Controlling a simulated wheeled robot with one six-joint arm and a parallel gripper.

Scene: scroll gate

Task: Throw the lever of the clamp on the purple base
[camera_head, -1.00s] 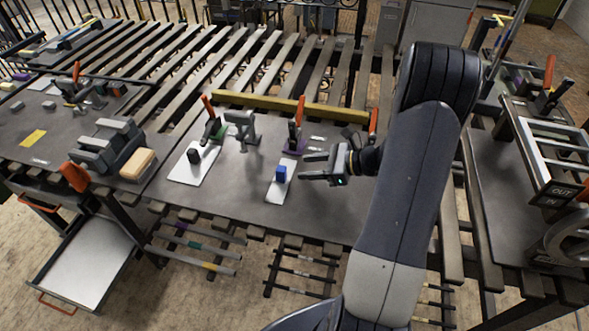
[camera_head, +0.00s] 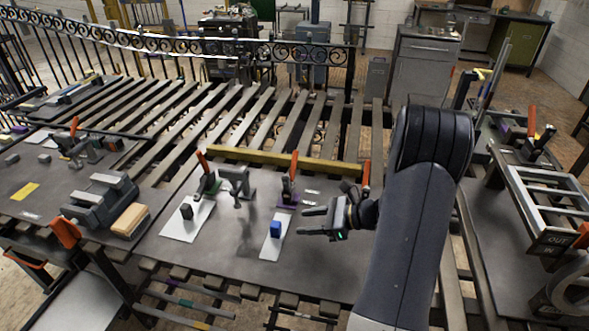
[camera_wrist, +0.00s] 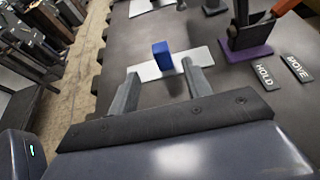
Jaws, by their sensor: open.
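The clamp on the purple base (camera_head: 287,203) stands on the dark work plate, its orange-tipped lever (camera_head: 293,165) pointing up. In the wrist view its purple base (camera_wrist: 246,52) is at the upper right, with the lever's orange end at the top right corner. Two labels beside it read HOLD (camera_wrist: 264,76) and MOVE (camera_wrist: 297,68). A blue block (camera_head: 275,229) sits on a white plate in front of the clamp; it also shows in the wrist view (camera_wrist: 162,55). My gripper (camera_head: 318,221) is open and empty, to the right of the block and apart from the clamp.
A clamp on a green base (camera_head: 207,189) and a black block (camera_head: 187,211) on a white plate stand to the left. A yellow bar (camera_head: 270,158) runs behind the clamps. A grey vise (camera_head: 97,205) is further left. Another orange handle (camera_head: 365,174) stands behind my gripper.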

